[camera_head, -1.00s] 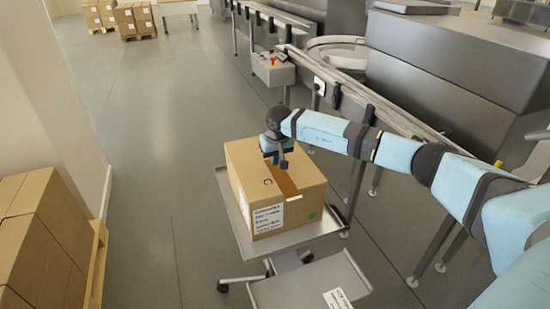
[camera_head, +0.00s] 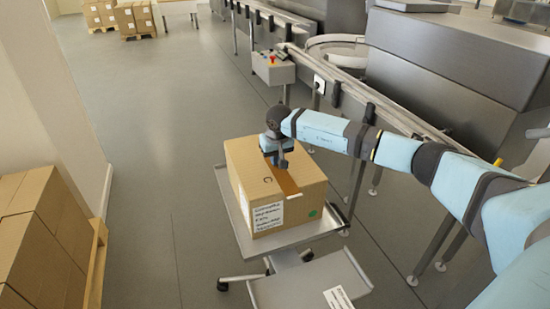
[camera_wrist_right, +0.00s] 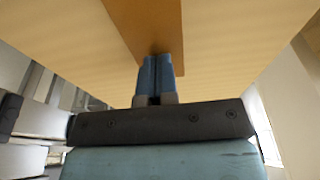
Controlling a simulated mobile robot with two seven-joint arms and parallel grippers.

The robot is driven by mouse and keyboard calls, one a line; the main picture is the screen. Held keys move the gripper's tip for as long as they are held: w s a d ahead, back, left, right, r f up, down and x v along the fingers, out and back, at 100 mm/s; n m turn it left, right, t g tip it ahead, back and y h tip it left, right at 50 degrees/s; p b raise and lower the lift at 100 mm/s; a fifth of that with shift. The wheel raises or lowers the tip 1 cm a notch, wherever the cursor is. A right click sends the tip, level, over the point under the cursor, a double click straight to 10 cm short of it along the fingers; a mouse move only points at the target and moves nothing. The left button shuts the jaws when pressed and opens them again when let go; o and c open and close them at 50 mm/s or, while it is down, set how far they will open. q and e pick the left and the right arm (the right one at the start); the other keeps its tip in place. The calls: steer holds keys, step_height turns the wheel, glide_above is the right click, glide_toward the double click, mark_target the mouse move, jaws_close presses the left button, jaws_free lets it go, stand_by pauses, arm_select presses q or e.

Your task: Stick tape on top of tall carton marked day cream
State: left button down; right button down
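The tall brown carton (camera_head: 262,196) stands upright on a grey cart, with a white label of handwritten-looking text (camera_head: 269,216) on its front and a green dot at its lower right; the words are too small to read. A darker brown tape strip (camera_head: 287,184) lies along the middle of its top, running to the front edge; it also shows in the right wrist view (camera_wrist_right: 152,22). My right gripper (camera_head: 279,162) points down at the carton top over the strip. Its blue fingers (camera_wrist_right: 160,62) are together, with their tips at the strip; I see nothing between them. My left gripper is out of view.
The cart's grey tray (camera_head: 243,232) shows around the carton, with a lower shelf (camera_head: 295,290) in front. A conveyor (camera_head: 365,95) and steel machines stand to the right. Stacked cartons (camera_head: 38,225) are at left. The floor (camera_head: 160,150) between is clear.

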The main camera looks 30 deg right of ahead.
steer(key=shift+r, duration=0.35)
steer(key=shift+w+p+v, duration=0.2)
steer(key=shift+p+v, duration=0.3)
steer(key=shift+v, duration=0.35)
steer(key=shift+w+p+v, duration=0.15)
steer(key=shift+p+v, duration=0.3)
steer(key=shift+v, duration=0.4)
steer(key=shift+w+p+v, duration=0.2)
steer(key=shift+p+v, duration=0.3)
steer(key=shift+v, duration=0.35)
steer(key=shift+d+r, duration=0.1)
steer(key=shift+d, duration=0.05)
